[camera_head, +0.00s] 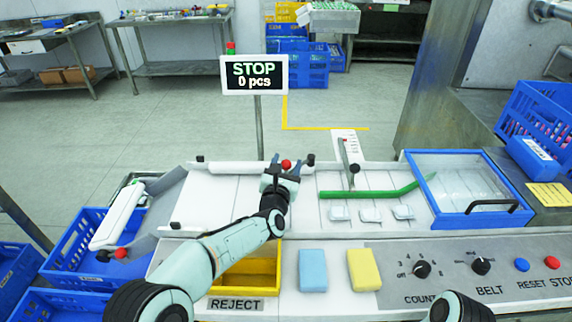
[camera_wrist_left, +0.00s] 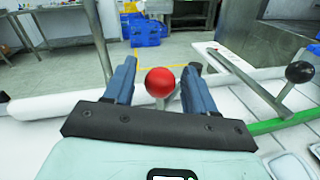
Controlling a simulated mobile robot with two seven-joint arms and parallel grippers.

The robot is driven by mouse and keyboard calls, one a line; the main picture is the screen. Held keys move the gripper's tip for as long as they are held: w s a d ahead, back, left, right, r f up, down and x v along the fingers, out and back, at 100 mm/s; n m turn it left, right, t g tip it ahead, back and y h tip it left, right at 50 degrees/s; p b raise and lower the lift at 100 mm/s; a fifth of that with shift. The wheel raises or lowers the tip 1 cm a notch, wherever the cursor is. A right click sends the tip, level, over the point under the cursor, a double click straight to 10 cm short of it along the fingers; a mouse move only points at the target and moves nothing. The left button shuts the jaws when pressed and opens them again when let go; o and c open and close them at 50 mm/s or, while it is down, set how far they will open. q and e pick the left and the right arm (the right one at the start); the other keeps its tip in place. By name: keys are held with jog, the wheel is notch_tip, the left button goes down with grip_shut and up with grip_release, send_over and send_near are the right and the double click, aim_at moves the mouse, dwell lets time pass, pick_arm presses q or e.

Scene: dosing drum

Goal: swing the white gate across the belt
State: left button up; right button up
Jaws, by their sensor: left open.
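The white gate (camera_head: 237,168) is a long white bar lying along the far edge of the pale belt (camera_head: 225,208). A red ball knob (camera_head: 286,164) shows near its right end. My left gripper (camera_head: 287,161) is at this knob, fingers pointing away toward the far edge. In the left wrist view the red knob (camera_wrist_left: 160,82) sits between the two open blue fingers, with a visible gap to the right finger; contact on the left is unclear. The white bar (camera_wrist_left: 60,104) runs behind the fingers there. My right gripper is out of view.
A green guide (camera_head: 365,193) with a black-knobbed lever (camera_head: 355,168) stands right of the gripper, near several small clear trays (camera_head: 371,214). A yellow reject bin (camera_head: 246,283) and sponge-like blocks are in front. The sign (camera_head: 254,75) reads STOP, 0 pcs.

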pick_arm(q)
grip_shut()
